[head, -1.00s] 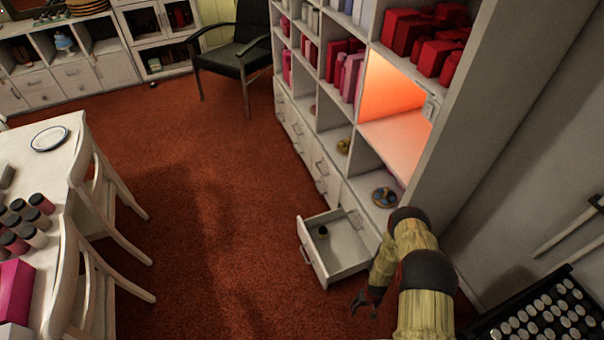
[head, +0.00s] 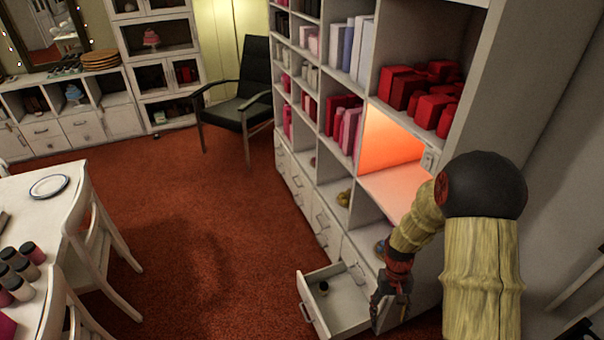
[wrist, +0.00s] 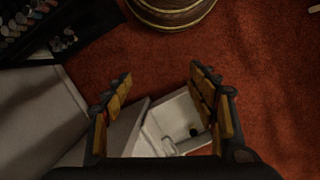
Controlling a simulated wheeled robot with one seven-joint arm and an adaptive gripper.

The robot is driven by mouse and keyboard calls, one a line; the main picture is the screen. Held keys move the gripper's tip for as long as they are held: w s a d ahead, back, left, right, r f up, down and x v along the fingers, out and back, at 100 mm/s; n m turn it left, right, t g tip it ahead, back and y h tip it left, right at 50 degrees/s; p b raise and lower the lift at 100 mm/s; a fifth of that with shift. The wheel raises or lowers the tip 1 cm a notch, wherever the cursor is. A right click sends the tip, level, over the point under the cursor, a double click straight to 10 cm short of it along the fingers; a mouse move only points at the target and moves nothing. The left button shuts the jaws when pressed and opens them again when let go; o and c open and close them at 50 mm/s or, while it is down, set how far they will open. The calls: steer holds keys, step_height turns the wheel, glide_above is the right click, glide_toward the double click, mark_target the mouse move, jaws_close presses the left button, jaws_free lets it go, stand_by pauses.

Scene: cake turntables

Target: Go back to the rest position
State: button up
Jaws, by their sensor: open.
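My gripper (head: 390,292) hangs in front of the white shelf unit, at the right end of an open drawer, in the head view. In the wrist view my gripper (wrist: 163,92) has its two fingers wide apart with nothing between the tips. The open white drawer (head: 345,312) is pulled out low on the shelf unit and holds a small dark round item (head: 323,287). The drawer also shows beyond the fingers in the wrist view (wrist: 158,128), with the dark item (wrist: 194,132) in it.
The shelf unit (head: 352,192) with red boxes (head: 425,90) and a lit orange compartment (head: 392,140) stands close to my arm. A white table (head: 35,215) and chairs are at left. A black armchair (head: 240,105) stands at the back. Red carpet between is clear.

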steer(key=s+a+r+t+b, duration=0.1)
steer(key=s+r, duration=0.4)
steer(key=r, duration=0.6)
steer(key=s+a+r+t+b, duration=0.1)
steer(key=s+a+r+t, duration=0.3)
steer(key=r, duration=0.8)
steer(key=s+a+r+t+b, duration=0.1)
steer(key=s+r, duration=0.5)
steer(key=r, duration=0.6)
steer(key=a+t, duration=0.1)
steer(key=t, duration=0.1)
steer(key=shift+a+n+t, duration=0.3)
steer(key=shift+n, duration=0.1)
